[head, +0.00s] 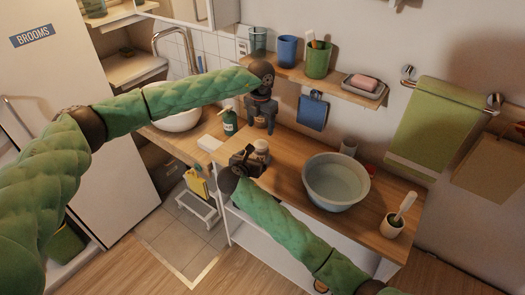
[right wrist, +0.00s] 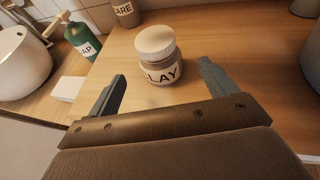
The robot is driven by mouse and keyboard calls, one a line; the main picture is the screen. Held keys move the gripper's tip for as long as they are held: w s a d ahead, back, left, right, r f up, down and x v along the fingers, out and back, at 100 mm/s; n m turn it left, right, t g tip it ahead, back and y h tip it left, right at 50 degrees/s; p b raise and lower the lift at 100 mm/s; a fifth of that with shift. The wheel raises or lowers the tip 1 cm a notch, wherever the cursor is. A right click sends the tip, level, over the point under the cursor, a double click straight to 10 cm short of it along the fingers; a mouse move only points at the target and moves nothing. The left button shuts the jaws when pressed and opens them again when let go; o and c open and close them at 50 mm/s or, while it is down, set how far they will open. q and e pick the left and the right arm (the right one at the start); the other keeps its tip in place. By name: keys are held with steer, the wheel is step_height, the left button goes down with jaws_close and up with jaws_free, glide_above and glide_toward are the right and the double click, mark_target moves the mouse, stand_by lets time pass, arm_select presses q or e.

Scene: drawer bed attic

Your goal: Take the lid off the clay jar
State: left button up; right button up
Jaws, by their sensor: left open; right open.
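The clay jar (right wrist: 161,72) is a small glass jar with a label reading "LAY" and a pale ridged lid (right wrist: 155,40) on its top. It stands upright on the wooden counter. In the head view the jar (head: 262,152) is partly hidden by my right gripper (head: 246,161), which is open and close in front of it. In the right wrist view the jar stands just beyond and between the open fingers, with no visible contact. My left gripper (head: 261,124) is open, pointing down above the counter, behind the jar in the head view.
A brown jar labelled "ARE" (right wrist: 125,12) and a green soap bottle (right wrist: 82,38) stand behind the clay jar. A grey basin (head: 337,182) and a cup with a brush (head: 392,225) are to its right. A shelf with cups (head: 319,60) hangs above.

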mark_target(258, 154)
arm_select(q)
steer(key=shift+w+f, duration=0.3)
steer(key=shift+w, duration=0.05)
arm_select(e)
steer(key=x, duration=0.5)
steer(key=shift+w+f, duration=0.2)
steer(key=shift+w+d+f, duration=0.1)
steer(key=shift+w, duration=0.15)
arm_select(q)
steer(key=shift+s+r, duration=0.25)
arm_select(e)
steer(key=shift+w+d, duration=0.2)
steer(key=shift+w, duration=0.05)
arm_select(q)
steer(key=shift+w+f, duration=0.15)
arm_select(e)
steer(key=shift+w+f, duration=0.15)
